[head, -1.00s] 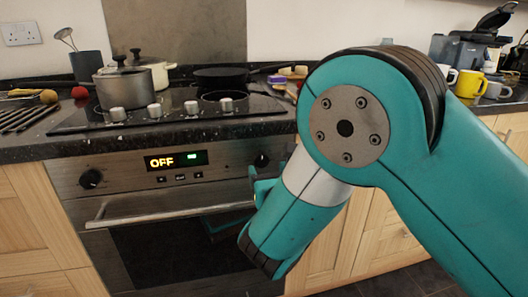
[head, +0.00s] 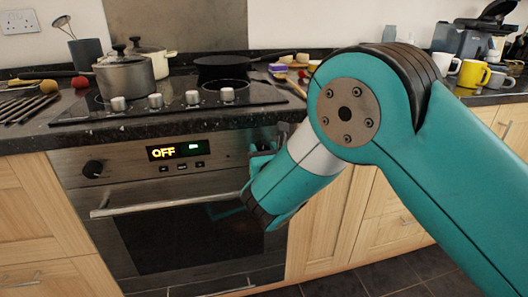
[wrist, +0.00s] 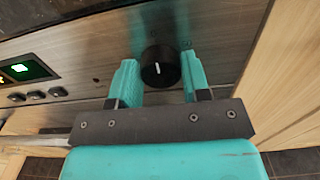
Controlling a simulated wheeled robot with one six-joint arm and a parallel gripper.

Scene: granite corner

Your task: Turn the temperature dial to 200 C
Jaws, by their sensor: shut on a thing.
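The oven's right-hand black dial (wrist: 160,68) shows in the wrist view between my two teal fingers. Its white pointer line points roughly up in that view. My gripper (wrist: 159,78) is shut on this dial, with a finger on each side. In the head view my gripper (head: 262,152) is at the right end of the oven's control panel (head: 222,148) and hides this dial. The display (head: 177,150) reads "OFF" in amber, with a small green light. A left-hand black dial (head: 93,169) sits at the panel's other end, apart from my gripper.
The oven door handle (head: 150,206) runs below the panel. Small buttons (wrist: 37,94) sit under the display. The hob's silver knobs (head: 155,101) are above, along with pots (head: 125,78) and a black pan (head: 222,67). A wooden cupboard (head: 315,235) is at the right.

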